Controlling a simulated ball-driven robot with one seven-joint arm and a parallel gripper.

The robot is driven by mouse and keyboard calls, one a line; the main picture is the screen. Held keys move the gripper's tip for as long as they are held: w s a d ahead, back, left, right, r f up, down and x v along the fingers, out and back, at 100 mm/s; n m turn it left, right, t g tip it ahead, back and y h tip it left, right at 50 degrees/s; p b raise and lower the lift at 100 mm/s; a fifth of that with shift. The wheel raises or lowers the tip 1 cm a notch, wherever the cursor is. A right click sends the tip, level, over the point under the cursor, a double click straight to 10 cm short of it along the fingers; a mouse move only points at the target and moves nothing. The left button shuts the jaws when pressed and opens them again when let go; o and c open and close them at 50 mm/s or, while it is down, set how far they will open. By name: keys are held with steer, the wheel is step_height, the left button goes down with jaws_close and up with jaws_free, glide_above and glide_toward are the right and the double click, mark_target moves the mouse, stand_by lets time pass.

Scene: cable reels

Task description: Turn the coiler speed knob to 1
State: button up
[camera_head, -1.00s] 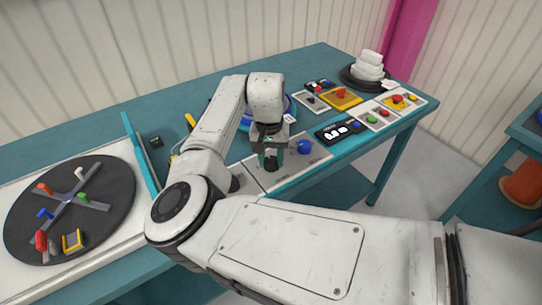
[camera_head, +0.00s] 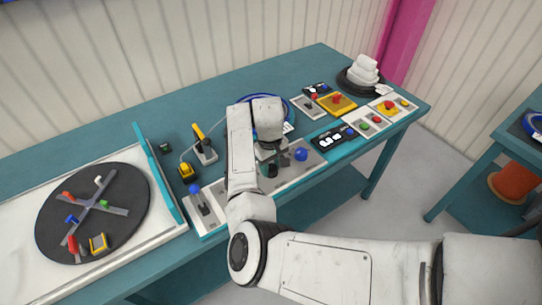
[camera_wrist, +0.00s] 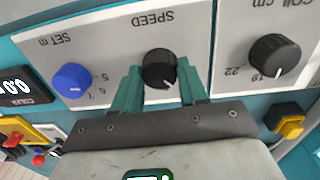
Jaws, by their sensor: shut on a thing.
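The black speed knob (camera_wrist: 159,69) sits on a light grey panel (camera_wrist: 203,20) under upside-down "SPEED" lettering. Its white pointer line is at the lower right of its face, toward my gripper in the wrist view. My gripper (camera_wrist: 156,86) is shut on this knob, one teal finger on each side. No scale numbers show around the knob; my fingers and palm cover part of that area. In the head view my gripper (camera_head: 271,166) is down at the panel (camera_head: 312,165) on the table's front edge, and my arm hides part of the panel.
A blue "SET m" knob (camera_wrist: 72,79) and a black "COIL cm" knob (camera_wrist: 272,57) flank the speed knob. A dark display (camera_wrist: 17,87) lies beyond the blue knob. A joystick (camera_head: 199,198) and a yellow-handled lever (camera_head: 203,145) stand left of my arm.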

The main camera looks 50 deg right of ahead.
mark_target(270, 169)
steer(key=shift+n+p, duration=1.8)
steer(key=shift+n, duration=0.2)
steer(key=o, duration=1.1)
steer(key=shift+c, duration=0.2)
step_height(270, 169, up, 11)
steer(key=shift+a+b, duration=0.2)
steer(key=shift+b, duration=0.25)
steer(key=shift+f, duration=0.15)
